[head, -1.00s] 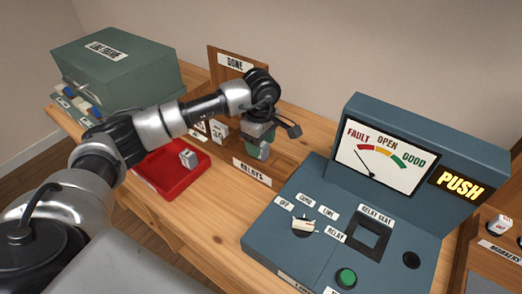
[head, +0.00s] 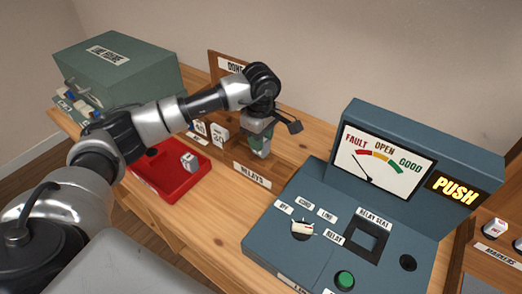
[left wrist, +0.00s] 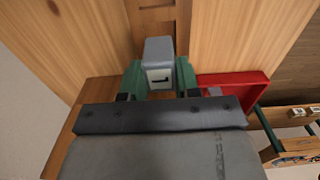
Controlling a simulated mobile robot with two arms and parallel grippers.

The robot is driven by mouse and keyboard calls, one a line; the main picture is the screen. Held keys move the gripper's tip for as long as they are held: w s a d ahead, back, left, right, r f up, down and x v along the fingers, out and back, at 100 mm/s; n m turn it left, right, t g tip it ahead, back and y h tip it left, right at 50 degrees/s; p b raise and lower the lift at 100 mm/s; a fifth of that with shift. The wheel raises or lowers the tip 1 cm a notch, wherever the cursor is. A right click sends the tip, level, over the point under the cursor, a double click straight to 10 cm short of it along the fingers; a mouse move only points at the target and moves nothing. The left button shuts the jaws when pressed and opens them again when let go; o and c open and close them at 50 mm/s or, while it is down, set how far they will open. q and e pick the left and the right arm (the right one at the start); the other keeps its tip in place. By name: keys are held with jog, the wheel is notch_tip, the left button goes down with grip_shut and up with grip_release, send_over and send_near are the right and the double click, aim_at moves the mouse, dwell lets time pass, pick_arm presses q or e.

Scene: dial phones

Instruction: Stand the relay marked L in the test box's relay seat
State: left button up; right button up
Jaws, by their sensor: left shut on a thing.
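The relay marked L is a light grey block. In the left wrist view the relay (left wrist: 159,62) sits between the green fingertips of my left gripper (left wrist: 158,78), with its marked face toward the camera. In the head view my left gripper (head: 258,143) is shut on it above the relays rack (head: 283,178), and the fingers hide most of the relay. The blue-grey test box (head: 285,250) stands to the right. Its relay seat (head: 364,238) is a dark, empty square opening in the top panel. My right gripper is not in view.
A red tray (head: 172,192) with a small grey block (head: 188,161) lies left of the rack. A green cabinet (head: 140,80) stands back left. The test box's upright meter panel (head: 385,160) rises behind the seat. A knob (head: 301,228) and green button (head: 344,279) are near it.

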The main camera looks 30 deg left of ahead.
pick_arm(q)
jog(key=shift+r+p, duration=0.7)
jog(key=shift+r, duration=0.95)
